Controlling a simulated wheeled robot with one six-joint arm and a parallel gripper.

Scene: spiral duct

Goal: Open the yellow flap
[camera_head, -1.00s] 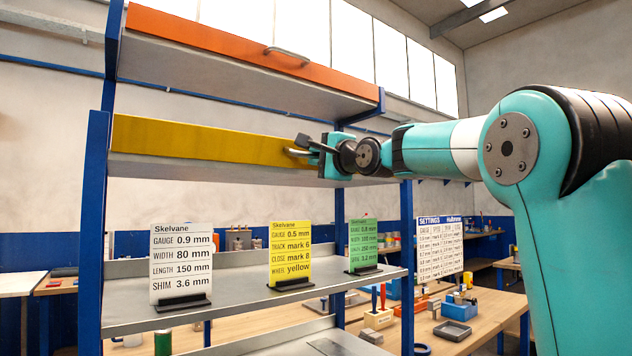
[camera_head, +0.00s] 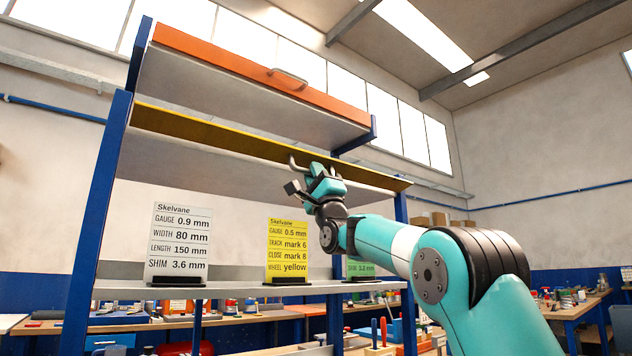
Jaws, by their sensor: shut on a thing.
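The yellow flap (camera_head: 215,132) runs along the front of the middle compartment of the blue-framed rack. It shows as a narrow, darker yellow band, tilted away from its upright pose. My gripper (camera_head: 302,178) is at the right half of the flap, just in front of and below its band, and is shut on the flap's handle. The handle is small here and mostly hidden by the gripper, so the exact hold is hard to see. My arm reaches in from the lower right.
A closed orange flap (camera_head: 240,68) with a handle is above. Below, a white card (camera_head: 180,243), a yellow card (camera_head: 287,250) and a partly hidden green card (camera_head: 360,267) stand on the grey shelf (camera_head: 230,291). Blue posts (camera_head: 92,225) frame the rack.

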